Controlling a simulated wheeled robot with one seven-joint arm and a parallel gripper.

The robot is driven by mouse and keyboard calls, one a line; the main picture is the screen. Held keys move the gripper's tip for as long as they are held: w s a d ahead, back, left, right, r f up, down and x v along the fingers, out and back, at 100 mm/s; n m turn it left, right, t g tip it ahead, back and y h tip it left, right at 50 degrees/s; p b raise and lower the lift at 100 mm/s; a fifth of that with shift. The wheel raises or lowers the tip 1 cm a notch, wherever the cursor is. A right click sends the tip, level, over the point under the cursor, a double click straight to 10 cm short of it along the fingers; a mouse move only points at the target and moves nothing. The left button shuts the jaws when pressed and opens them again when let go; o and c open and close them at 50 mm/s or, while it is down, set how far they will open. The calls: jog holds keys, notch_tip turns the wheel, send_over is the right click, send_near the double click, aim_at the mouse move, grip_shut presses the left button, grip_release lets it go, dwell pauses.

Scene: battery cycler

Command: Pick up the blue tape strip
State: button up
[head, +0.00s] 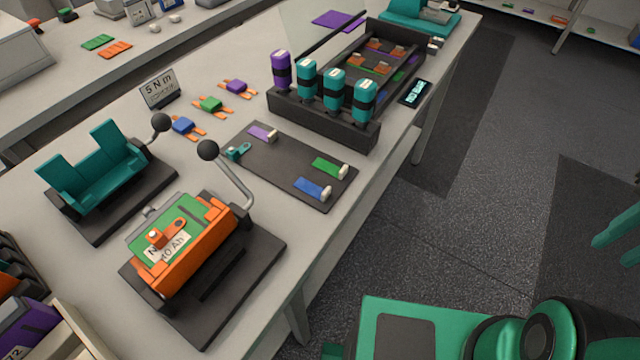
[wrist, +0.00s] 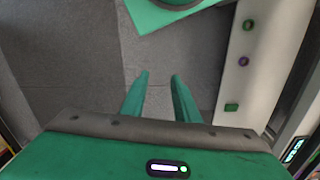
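The blue tape strip (head: 313,188) lies on the dark flat plate (head: 287,183) near the table's front edge, with a small white block at its right end. In the head view, teal fingers show at the right edge, away from the table. The blue strip does not show in the wrist view.
A teal clip (head: 238,151) sits at the plate's left end. An orange-framed fixture (head: 200,245) with a raised ball lever stands at the front left. A dark rack (head: 325,122) with several capped cylinders stands behind the plate. The floor right of the table is clear.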

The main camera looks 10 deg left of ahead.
jog(key=w+a+r+n, duration=0.2)
jog(key=w+a+n, duration=0.5)
jog(key=a+n, duration=0.3)
jog(key=w+a+r+n, duration=0.3)
jog(key=w+a+n, duration=0.3)
jog(key=a+n, duration=0.3)
jog(key=n, duration=1.9)
send_over(325, 191)
jog(key=f, duration=0.4)
jog(key=shift+w+a+f, duration=0.15)
jog(key=shift+w+a, duration=0.1)
jog(key=f, duration=0.4)
jog(key=shift+s+d+f, duration=0.2)
jog(key=shift+s+d, duration=0.1)
jog(key=shift+s, duration=0.05)
jog(key=shift+f, duration=0.5)
grip_shut()
